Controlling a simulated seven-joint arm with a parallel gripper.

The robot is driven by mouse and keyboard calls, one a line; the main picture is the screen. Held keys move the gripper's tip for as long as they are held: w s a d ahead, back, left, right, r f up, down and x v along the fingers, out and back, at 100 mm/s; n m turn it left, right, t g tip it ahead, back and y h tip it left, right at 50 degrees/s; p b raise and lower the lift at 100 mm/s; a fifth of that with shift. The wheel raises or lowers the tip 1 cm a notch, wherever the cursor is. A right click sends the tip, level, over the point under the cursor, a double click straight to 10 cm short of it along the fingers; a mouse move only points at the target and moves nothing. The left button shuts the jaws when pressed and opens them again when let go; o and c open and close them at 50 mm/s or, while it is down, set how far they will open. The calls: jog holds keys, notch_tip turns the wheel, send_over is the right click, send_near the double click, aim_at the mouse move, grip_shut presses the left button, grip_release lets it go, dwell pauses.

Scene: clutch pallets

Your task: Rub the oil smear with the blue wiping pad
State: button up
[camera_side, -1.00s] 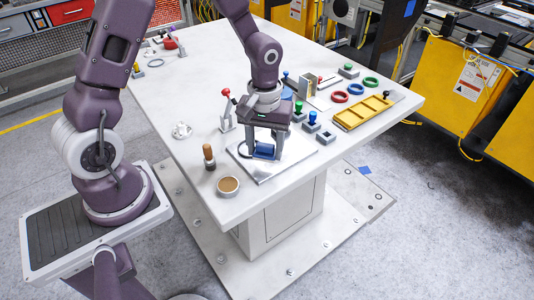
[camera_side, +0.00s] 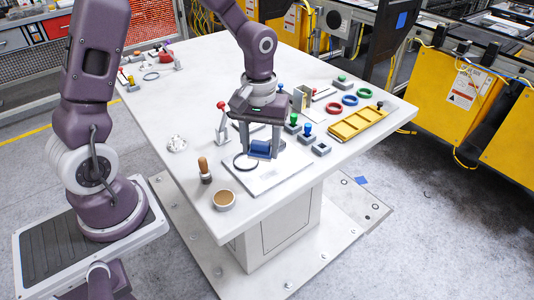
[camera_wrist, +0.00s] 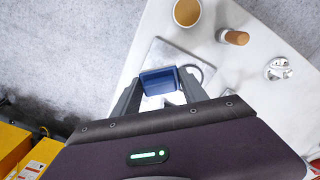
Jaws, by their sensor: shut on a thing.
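My gripper (camera_side: 262,151) is shut on the blue wiping pad (camera_side: 260,147). It holds the pad over the far part of a pale flat plate (camera_side: 268,181) on the table. In the wrist view the blue pad (camera_wrist: 158,82) sits between my two fingers, above the plate (camera_wrist: 172,56). I cannot tell whether the pad touches the plate. A thin dark ring (camera_side: 245,162) lies on the plate, left of the pad. I cannot make out the oil smear; the pad and fingers hide part of the plate.
A round cup with brown contents (camera_side: 224,199) and a wooden-handled tool (camera_side: 205,170) stand left of the plate. A red-knobbed lever (camera_side: 222,122) stands behind them. Green- and blue-knobbed pieces (camera_side: 308,130), coloured rings (camera_side: 349,100) and a yellow tray (camera_side: 357,124) are at right.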

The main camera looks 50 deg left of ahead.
aim_at(261, 180)
jog(key=shift+f, duration=0.25)
jog(key=shift+f, duration=4.1)
jog(key=shift+w+r, duration=0.2)
jog(key=shift+w, duration=0.25)
jog(key=shift+c, duration=0.7)
jog(key=shift+w+f, duration=0.2)
jog(key=shift+w, duration=3.2)
jog(key=shift+s, duration=3.75)
jog(key=shift+s+r, duration=0.1)
jog(key=shift+r, duration=4.1)
